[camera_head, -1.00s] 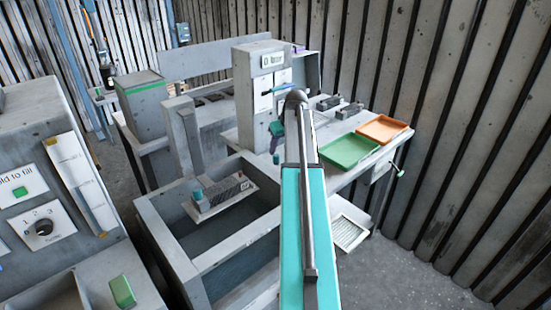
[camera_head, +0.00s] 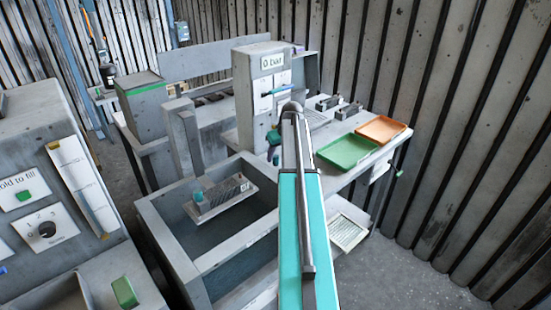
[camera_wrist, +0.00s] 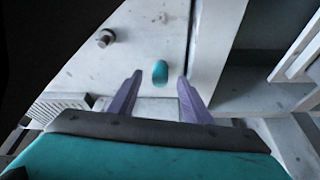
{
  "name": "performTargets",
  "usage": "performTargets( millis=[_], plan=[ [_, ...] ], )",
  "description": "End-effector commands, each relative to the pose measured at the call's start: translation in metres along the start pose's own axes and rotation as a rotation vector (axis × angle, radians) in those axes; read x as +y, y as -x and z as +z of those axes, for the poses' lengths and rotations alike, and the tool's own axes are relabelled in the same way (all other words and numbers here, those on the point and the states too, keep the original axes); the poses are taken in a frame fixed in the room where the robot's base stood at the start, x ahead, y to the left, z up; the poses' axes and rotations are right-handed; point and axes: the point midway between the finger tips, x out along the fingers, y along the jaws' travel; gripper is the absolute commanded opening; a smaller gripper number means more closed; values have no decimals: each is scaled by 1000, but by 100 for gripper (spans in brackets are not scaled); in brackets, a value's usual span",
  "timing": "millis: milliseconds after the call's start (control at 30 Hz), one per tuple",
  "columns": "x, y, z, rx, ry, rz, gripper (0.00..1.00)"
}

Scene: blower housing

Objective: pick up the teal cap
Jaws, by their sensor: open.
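The teal cap (camera_wrist: 160,72) is a small rounded piece on a pale flat surface in the wrist view. It appears ahead of my gripper (camera_wrist: 159,85), between the lines of its two purple fingers. The fingers are apart with nothing between them, and a gap shows between them and the cap. In the head view a small teal spot (camera_head: 276,159), seemingly the same cap, lies near the bench's front edge beside the grey column. My gripper there is mostly hidden by my arm.
A round metal knob (camera_wrist: 105,38) stands left of the cap. A pale raised edge (camera_wrist: 213,55) runs close on the right. In the head view, the grey column (camera_head: 255,100), green tray (camera_head: 347,151) and orange tray (camera_head: 381,129) stand on the bench. An open tank (camera_head: 165,222) lies in front.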

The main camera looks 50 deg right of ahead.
Motion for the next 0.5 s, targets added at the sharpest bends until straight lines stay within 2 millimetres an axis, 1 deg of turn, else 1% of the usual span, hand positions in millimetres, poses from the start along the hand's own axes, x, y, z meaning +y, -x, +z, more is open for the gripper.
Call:
performTargets(
  millis=[100, 200, 500],
  plan=[
    [0, -10, -1, -1, 0, -1, 45],
    [0, -16, 0, -1, 0, 0, 45],
    [-1, -18, 0, 0, 1, 0, 45]
  ],
)
